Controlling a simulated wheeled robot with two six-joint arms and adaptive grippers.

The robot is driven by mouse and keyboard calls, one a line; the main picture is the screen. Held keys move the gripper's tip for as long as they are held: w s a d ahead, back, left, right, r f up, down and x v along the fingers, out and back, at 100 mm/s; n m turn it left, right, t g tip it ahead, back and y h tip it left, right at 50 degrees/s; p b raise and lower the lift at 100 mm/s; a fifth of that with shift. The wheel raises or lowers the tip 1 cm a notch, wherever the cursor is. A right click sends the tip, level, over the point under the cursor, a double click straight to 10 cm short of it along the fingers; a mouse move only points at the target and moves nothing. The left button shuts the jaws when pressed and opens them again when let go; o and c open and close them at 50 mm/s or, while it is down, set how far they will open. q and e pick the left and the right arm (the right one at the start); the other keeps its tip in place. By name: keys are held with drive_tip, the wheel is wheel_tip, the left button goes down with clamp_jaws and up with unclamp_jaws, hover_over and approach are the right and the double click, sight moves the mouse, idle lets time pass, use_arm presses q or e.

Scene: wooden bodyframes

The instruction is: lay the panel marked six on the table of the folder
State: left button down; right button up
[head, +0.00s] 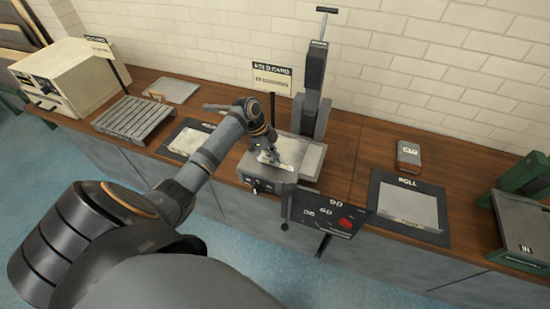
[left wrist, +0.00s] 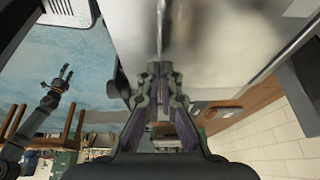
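The folder stands mid-counter in the head view; its grey metal table (head: 310,158) lies in front of its upright column. My left gripper (head: 268,157) is low over the left part of this table. In the left wrist view its fingertips (left wrist: 160,68) are drawn together on a thin pale strip (left wrist: 160,30), seemingly the panel seen edge-on. No number six is readable on it, and the fingers partly hide it. The folder's table also fills the upper middle of the left wrist view (left wrist: 215,45). My right gripper (left wrist: 66,74) shows far left there, with its fingers apart and empty.
A dark angle plate (head: 325,212) hangs at the folder's front. A sign (head: 271,82) stands behind the table. A slatted rack (head: 133,120) and a dark mat (head: 168,149) lie left. The roll mat (head: 379,205) and a green-framed tray (head: 520,240) are right.

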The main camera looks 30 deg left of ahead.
use_arm(q)
drive_tip(key=shift+f, duration=0.1)
idle(0.6)
drive_tip(key=c, duration=1.4)
unclamp_jaws()
drive_tip(key=shift+c, duration=0.2)
drive_tip(key=o, duration=0.6)
wheel_tip(320, 180, up, 7)
drive_tip(key=p, duration=0.7)
